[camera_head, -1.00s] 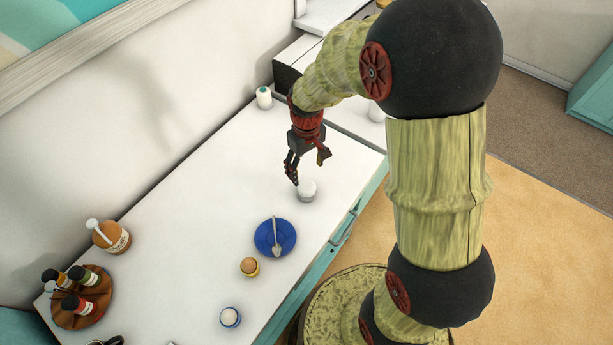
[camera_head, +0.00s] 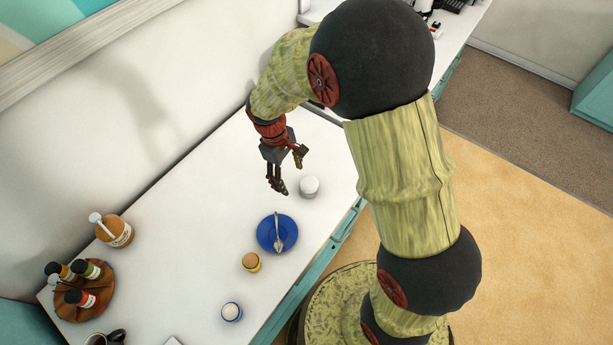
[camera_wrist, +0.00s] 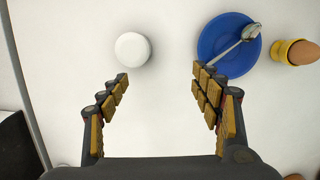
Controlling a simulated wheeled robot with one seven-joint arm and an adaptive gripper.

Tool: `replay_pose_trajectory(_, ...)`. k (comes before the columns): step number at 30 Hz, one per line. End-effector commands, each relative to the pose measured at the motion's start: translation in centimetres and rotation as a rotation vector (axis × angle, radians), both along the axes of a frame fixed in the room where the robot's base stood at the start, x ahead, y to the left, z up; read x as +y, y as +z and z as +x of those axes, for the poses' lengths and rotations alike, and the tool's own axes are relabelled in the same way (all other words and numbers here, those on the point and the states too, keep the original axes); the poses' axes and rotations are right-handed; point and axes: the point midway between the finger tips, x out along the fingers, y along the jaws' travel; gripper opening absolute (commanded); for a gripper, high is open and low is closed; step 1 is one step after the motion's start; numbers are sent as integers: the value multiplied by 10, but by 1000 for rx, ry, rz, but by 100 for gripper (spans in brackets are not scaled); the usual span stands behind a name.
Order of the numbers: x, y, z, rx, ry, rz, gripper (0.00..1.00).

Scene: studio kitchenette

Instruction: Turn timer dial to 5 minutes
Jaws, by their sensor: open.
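A white round object (camera_head: 309,187), which looks like the timer, stands on the white counter just right of my gripper in the head view. In the wrist view the white object (camera_wrist: 132,49) is a plain disc ahead of the left finger, and no marks or pointer are readable on it. My gripper (camera_head: 287,174) is above the counter, apart from the white object. In the wrist view my gripper (camera_wrist: 160,82) has its fingers spread, with nothing between them.
A blue plate (camera_head: 265,241) with a spoon (camera_head: 277,232) lies close by. A yellow egg cup (camera_head: 252,266) and a blue-rimmed white cup (camera_head: 231,313) stand nearer. A honey-coloured jar (camera_head: 118,234) and a wooden spice tray (camera_head: 98,310) are at the left.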

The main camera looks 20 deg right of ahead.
Motion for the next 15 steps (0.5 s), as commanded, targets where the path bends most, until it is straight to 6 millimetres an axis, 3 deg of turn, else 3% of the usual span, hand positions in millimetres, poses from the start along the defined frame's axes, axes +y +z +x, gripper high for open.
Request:
replay_pose_trajectory(2, 4, -9, 3, 51, 199, -63, 65)
replay_pose_trajectory(6, -14, -8, 14, 120, 449, -147, 65)
replay_pose_trajectory(10, -26, 0, 18, 157, 562, -178, 65)
replay_pose_trajectory(15, -30, -8, 15, 172, 591, -173, 65)
